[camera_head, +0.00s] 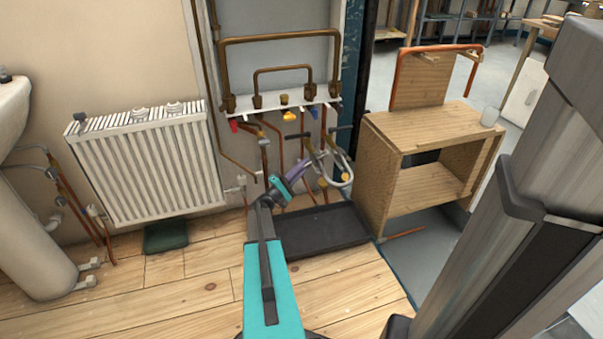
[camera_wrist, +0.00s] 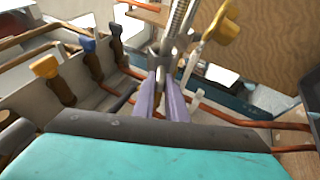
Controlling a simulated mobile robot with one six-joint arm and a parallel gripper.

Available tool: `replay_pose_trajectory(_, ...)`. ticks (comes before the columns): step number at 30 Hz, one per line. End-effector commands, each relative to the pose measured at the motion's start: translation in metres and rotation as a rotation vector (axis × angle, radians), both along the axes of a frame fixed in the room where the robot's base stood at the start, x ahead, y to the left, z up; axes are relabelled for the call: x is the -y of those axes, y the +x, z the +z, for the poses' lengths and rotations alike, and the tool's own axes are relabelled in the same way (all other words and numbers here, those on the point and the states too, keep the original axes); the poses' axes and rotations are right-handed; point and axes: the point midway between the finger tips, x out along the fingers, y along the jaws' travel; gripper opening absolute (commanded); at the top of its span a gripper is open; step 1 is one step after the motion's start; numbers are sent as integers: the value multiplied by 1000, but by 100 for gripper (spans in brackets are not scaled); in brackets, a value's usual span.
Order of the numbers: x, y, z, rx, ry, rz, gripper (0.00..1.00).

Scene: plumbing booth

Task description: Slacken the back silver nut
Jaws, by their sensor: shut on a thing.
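My gripper, with purple fingers (camera_wrist: 163,100), points up and away in the wrist view. Its tips close around a small silver piece at the lower end of a braided silver hose (camera_wrist: 180,22). The piece looks like a silver nut (camera_wrist: 161,62), but the fingers hide much of it. In the head view my gripper (camera_head: 301,168) is beside the curved silver hose (camera_head: 349,165), below the pipe board. Whether this is the back nut I cannot tell; nuts are too small to make out there.
Red, yellow and blue valve handles hang below the white pipe board (camera_head: 270,109). The wrist view shows a yellow handle (camera_wrist: 44,66), a blue handle (camera_wrist: 88,45) and a larger yellow knob (camera_wrist: 222,28). A black tray (camera_head: 325,232) lies below. A wooden cabinet (camera_head: 440,130) stands right, a radiator (camera_head: 150,165) left.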

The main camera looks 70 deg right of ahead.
Motion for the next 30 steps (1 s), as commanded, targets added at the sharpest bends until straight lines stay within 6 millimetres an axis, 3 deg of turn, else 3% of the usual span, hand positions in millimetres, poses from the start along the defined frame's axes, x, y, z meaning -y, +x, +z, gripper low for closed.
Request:
replay_pose_trajectory(13, 7, -6, -12, -149, -122, 0, 0)
replay_pose_trajectory(29, 7, -6, -12, -173, -139, 1, 0)
replay_pose_trajectory(30, 7, -6, -12, -173, -139, 1, 15)
